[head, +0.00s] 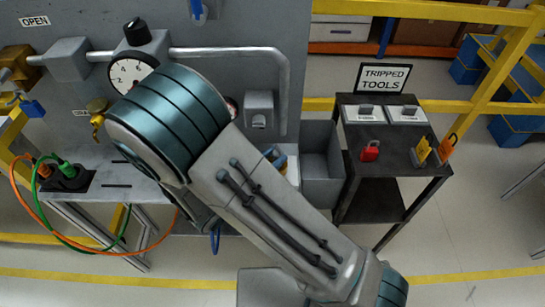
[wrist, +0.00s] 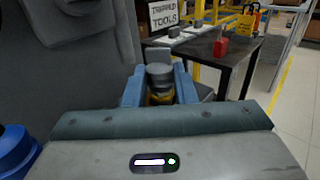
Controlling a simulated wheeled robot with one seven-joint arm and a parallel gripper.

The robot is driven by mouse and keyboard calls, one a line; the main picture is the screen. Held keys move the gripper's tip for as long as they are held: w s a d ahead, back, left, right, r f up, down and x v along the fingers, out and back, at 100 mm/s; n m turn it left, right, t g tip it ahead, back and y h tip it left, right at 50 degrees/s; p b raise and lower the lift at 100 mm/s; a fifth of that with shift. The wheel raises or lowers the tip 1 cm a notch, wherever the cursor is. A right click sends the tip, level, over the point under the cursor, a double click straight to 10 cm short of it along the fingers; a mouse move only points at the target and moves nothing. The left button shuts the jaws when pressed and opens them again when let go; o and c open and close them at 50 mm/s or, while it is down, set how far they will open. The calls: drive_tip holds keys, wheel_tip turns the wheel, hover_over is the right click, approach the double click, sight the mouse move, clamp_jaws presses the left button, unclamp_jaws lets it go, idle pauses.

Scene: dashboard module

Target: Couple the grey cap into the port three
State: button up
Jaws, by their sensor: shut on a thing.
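In the wrist view my gripper (wrist: 158,88) has its two blue fingers closed on the grey cap (wrist: 160,74), a short round piece with a wider top. Something yellow shows just below it between the fingers. In the head view my arm hides the cap and most of the gripper. The dashboard module is the grey panel (head: 200,25) with a shelf below. A dark socket block (head: 68,181) with green and orange plugs sits on the shelf at the left. I cannot tell which place is port three.
A gauge (head: 131,72) and a pipe (head: 225,53) stick out from the panel. A grey bin (head: 322,168) stands right of the panel. Farther right, a dark cart (head: 390,202) carries a red padlock (head: 370,151), yellow tags and a sign. Floor is clear at the lower right.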

drive_tip(key=shift+f+b, duration=0.4)
drive_tip(key=shift+f, duration=0.2)
idle(1.1)
drive_tip(key=shift+r, duration=0.1)
wheel_tip(320, 180, up, 6)
drive_tip(key=p, duration=0.5)
idle(0.8)
idle(0.7)
